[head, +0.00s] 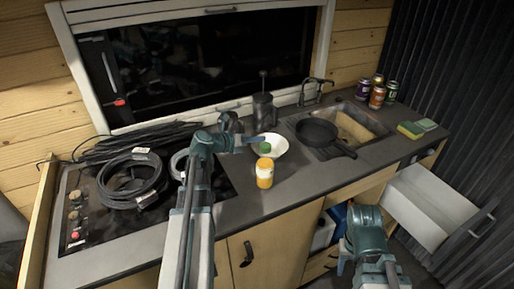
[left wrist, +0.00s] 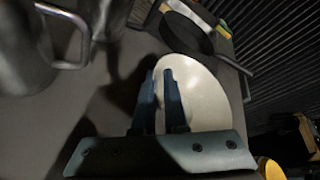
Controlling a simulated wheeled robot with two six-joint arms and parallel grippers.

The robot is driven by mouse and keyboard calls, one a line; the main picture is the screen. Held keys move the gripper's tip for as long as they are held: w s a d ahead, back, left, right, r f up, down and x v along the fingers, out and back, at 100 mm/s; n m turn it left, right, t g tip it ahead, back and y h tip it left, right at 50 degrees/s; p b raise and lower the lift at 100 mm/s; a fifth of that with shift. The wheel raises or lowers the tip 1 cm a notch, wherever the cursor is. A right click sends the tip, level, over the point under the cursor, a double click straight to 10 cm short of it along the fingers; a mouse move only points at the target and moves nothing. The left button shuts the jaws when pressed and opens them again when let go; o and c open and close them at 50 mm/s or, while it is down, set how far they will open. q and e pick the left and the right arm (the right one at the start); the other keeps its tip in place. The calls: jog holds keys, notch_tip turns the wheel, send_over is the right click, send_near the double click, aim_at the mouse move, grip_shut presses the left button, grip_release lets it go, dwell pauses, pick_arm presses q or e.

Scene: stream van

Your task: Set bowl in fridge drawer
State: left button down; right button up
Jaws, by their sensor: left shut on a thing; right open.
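A white bowl (head: 279,147) is on the dark counter, left of the sink; it also fills the middle of the left wrist view (left wrist: 210,92). My left gripper (head: 258,140) is shut on the bowl's near-left rim, with one finger appearing on the outside and one over the inside. The fridge drawer (head: 432,205), white inside with a dark handle, is pulled open at the right, below the counter. My right gripper (head: 344,262) is open and empty, low in front of the cabinets, left of the drawer. Its fingertips are only partly visible.
An orange bottle (head: 265,176) stands just in front of the bowl, a green item (head: 265,148) close by. A black pan (head: 318,133) lies at the sink. Behind the bowl is a dark pot (head: 264,112). Cans (head: 377,96) and sponges (head: 410,130) sit at right.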

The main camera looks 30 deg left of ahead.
pick_arm(q)
jog(key=shift+f, duration=0.75)
jog(key=shift+r, duration=0.15)
pick_arm(e)
jog(key=shift+f, duration=0.65)
pick_arm(q)
jog(key=c, duration=1.4)
grip_release()
jog(key=shift+b, duration=0.3)
jog(key=o, duration=0.4)
pick_arm(e)
jog(key=shift+f, duration=0.1)
pick_arm(q)
jog(key=shift+o, duration=0.2)
jog(key=shift+r, duration=0.1)
jog(key=p+v, duration=0.4)
jog(key=v, duration=0.8)
pick_arm(e)
notch_tip(320, 180, up, 4)
jog(key=shift+r, duration=0.2)
